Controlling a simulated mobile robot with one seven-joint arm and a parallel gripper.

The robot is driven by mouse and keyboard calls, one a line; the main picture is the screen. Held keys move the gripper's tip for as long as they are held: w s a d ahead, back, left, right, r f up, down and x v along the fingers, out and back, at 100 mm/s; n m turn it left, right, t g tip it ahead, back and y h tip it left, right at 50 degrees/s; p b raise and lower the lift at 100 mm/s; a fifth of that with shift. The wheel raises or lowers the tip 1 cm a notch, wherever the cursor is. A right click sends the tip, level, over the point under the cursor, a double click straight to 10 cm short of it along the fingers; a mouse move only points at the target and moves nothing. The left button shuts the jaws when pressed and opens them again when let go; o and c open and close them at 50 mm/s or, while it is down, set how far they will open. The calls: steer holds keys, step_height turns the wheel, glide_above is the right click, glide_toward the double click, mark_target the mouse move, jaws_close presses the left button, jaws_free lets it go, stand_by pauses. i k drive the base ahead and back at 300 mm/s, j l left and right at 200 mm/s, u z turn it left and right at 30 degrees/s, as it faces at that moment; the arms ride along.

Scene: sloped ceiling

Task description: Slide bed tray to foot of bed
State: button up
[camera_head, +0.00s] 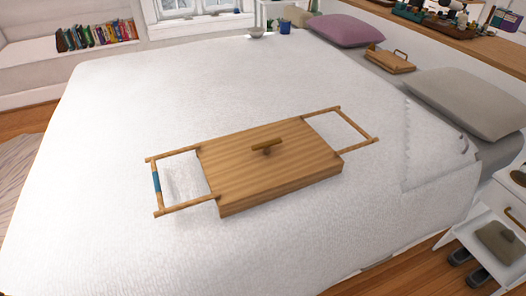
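The wooden bed tray (250,165) lies flat on the white bed (190,95), near the middle of the mattress. It has a low box body with a small darker piece, like a knob or handle, on its top. A square loop handle extends from each end. The left handle (157,182) has a blue band on its outer bar. The right handle (357,124) is plain wood. The pillows lie on the right side of the bed, and the left side is bare. My gripper is not in view, and nothing is seen touching the tray.
A grey pillow (470,100), a purple pillow (345,29) and a smaller wooden tray (391,62) lie along the right side. A bowl (256,32) and blue cup (285,27) stand at the far edge. A white nightstand (508,205) is at right. The bedspread left of the tray is clear.

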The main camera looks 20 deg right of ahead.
mark_target(245, 179)
steer(key=i+z, duration=0.1)
steer(key=z, duration=0.8)
steer(key=i+z, duration=0.15)
steer(key=z, duration=0.3)
steer(key=j+z, duration=0.1)
steer(key=z, duration=0.35)
steer(key=i+z, duration=0.1)
steer(key=i, duration=0.45)
